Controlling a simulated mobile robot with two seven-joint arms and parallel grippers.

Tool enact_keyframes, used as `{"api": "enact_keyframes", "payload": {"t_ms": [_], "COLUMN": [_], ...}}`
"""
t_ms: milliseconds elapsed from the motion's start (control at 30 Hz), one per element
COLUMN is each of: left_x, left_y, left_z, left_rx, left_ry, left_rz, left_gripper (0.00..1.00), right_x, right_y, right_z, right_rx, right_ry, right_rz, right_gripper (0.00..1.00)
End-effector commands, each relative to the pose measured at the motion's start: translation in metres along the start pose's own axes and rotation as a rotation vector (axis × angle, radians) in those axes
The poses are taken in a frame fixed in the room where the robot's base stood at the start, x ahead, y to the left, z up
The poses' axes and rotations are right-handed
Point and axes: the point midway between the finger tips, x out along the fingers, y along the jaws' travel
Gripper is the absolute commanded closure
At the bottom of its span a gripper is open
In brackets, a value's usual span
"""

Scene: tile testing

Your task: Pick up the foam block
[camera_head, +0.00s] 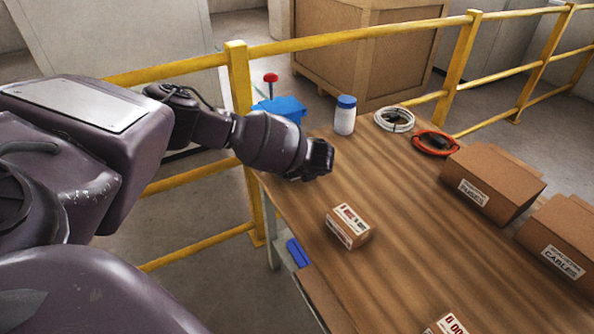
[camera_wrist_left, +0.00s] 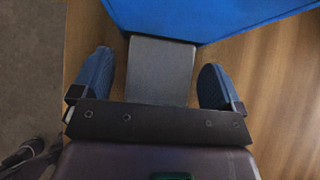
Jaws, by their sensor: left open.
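A dark grey block (camera_wrist_left: 160,70), which looks like the foam block, lies between the two blue-padded fingers of my left gripper (camera_wrist_left: 156,66) in the left wrist view. The fingers are open, with a gap on each side of the block. In the head view my left gripper (camera_head: 320,160) is low over the far left part of the wooden table (camera_head: 400,215). I cannot make out the grey block there; the gripper and arm may hide it. My right gripper is not in view.
A blue object (camera_head: 283,107) stands just beyond the gripper; a large blue surface (camera_wrist_left: 205,14) borders the block. A white jar (camera_head: 345,117), cable coils (camera_head: 394,119), a small carton (camera_head: 349,226) and larger boxes (camera_head: 492,182) stand around. A yellow railing (camera_head: 340,38) runs behind.

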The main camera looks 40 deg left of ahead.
Motion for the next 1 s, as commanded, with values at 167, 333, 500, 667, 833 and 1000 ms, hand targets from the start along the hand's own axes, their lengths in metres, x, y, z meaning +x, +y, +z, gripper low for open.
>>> {"api": "enact_keyframes", "payload": {"t_ms": [167,333,500,667,833,1000], "left_x": [-0.001,-0.001,-0.001,-0.001,-0.006,-0.024], "left_y": [0.0,0.0,0.0,0.0,0.0,-0.002], "left_z": [0.002,0.002,0.002,0.002,0.003,0.014], "left_rx": [-0.002,-0.002,-0.002,-0.002,-0.003,-0.007], "left_ry": [-0.002,-0.002,-0.002,-0.002,-0.002,-0.005], "left_rz": [-0.001,-0.001,-0.001,-0.001,-0.003,-0.007], "left_gripper": [0.06,0.31,0.57,0.59,0.59,0.59], "right_x": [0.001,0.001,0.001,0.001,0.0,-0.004], "right_y": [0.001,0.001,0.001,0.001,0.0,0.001], "right_z": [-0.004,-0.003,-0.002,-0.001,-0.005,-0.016], "right_rx": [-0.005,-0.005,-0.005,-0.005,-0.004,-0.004], "right_ry": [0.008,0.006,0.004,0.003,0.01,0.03], "right_rz": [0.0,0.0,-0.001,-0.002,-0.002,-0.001], "right_gripper": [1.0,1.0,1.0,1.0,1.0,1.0]}}
